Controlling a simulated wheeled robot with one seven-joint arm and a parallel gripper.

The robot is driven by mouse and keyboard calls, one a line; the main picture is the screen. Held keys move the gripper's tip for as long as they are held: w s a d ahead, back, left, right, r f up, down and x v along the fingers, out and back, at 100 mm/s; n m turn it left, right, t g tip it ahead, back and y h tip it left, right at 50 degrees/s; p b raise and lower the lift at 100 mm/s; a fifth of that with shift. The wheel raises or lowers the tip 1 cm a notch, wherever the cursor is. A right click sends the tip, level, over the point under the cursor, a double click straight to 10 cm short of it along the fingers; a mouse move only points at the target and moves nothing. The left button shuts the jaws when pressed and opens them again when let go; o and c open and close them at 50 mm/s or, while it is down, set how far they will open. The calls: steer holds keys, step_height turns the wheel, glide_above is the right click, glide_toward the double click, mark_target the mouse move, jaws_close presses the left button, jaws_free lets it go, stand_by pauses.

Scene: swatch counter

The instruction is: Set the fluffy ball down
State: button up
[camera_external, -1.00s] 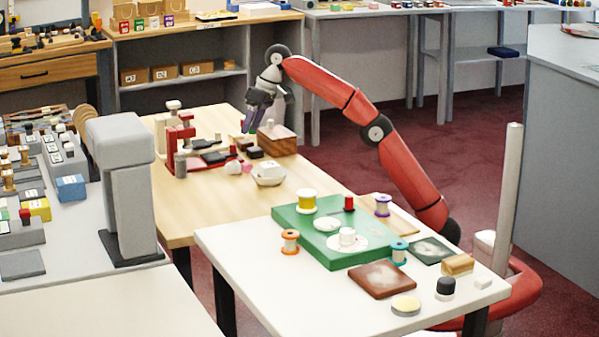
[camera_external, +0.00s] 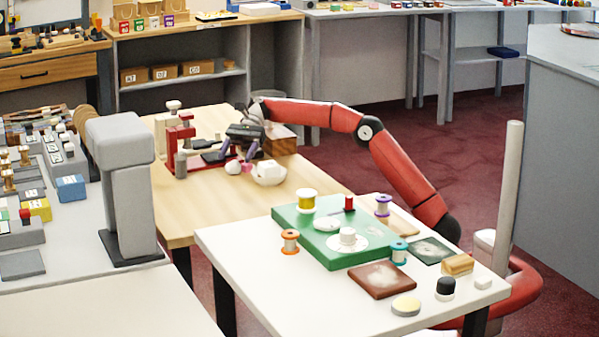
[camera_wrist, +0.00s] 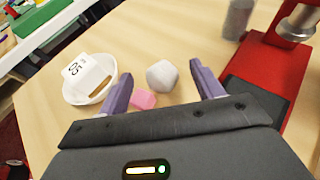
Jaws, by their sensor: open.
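The fluffy ball, a small off-white rounded lump (camera_wrist: 162,75), rests on the light wood table; it also shows in the external view (camera_external: 233,168), just left of the white bowl. My gripper (camera_wrist: 161,72) is open and empty. In the wrist view its two purple fingers stand either side of the ball in the picture, with the ball apparently just past the tips. In the external view my gripper (camera_external: 237,156) is low above the table, pointing down near the ball. I cannot tell the exact gap between fingers and ball.
A white bowl (camera_wrist: 70,96) holding a white labelled block (camera_wrist: 82,70) stands left of the ball. A pink block (camera_wrist: 143,99) lies close to the left finger. A red stand (camera_wrist: 270,65) and a grey cylinder (camera_wrist: 238,18) are at right. Bare wood lies beyond the ball.

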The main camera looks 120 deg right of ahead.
mark_target(229, 168)
steer(key=x, duration=0.5)
steer(key=shift+w+a+f+b, duration=0.15)
steer(key=shift+w+a+b, duration=0.05)
steer(key=shift+b, duration=0.1)
steer(key=c, duration=1.1)
steer(key=shift+c, duration=0.2)
